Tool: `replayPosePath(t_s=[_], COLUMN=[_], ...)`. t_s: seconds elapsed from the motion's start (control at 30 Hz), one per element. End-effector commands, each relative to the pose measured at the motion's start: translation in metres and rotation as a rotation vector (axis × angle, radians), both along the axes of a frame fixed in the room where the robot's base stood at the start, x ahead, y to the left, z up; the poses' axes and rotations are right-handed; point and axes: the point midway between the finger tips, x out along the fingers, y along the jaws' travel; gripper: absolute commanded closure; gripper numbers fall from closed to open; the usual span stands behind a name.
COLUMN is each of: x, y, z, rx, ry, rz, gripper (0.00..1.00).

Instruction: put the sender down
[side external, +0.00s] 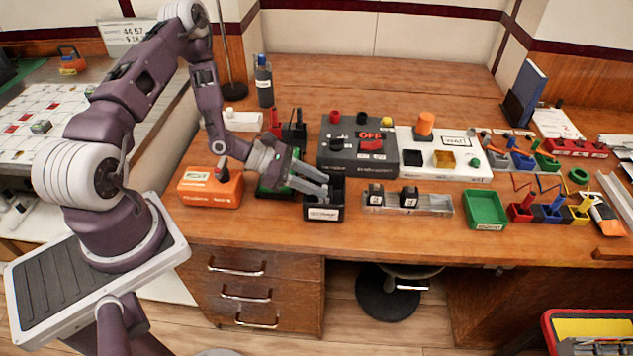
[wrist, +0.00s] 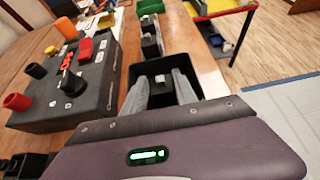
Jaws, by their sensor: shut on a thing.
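My gripper (side external: 322,186) reaches down from the left into an open black box (side external: 323,213) with a pale label on its front. In the wrist view my two grey fingers (wrist: 165,88) dip inside the black box (wrist: 205,83), apart from each other and shut on a dark thing, taken as the sender (wrist: 163,94). Its outline merges with the black walls. A small pale spot shows by the fingertips. Whether the sender touches the floor of the box is hidden.
A dark grey panel (side external: 345,153) with a red switch stands just behind the box. An orange device (side external: 210,190) is to the left. A clear rack (side external: 425,203) with black blocks and a green tray (side external: 486,208) lie to the right. The desk's front edge is close.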

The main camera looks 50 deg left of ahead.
Motion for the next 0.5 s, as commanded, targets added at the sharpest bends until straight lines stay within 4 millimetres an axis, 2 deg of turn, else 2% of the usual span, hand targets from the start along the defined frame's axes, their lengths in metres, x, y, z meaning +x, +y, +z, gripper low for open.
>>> replayPosePath(t_s=[0.03, 0.13, 0.5], x=[-0.0002, -0.0002, -0.002], y=[-0.0002, -0.0001, 0.0031], z=[-0.0014, -0.0009, 0.0041], rx=[0.0, 0.0, 0.001], ry=[0.001, 0.0, -0.001], rz=[-0.001, -0.001, 0.002], gripper=[0.64, 0.45, 0.44])
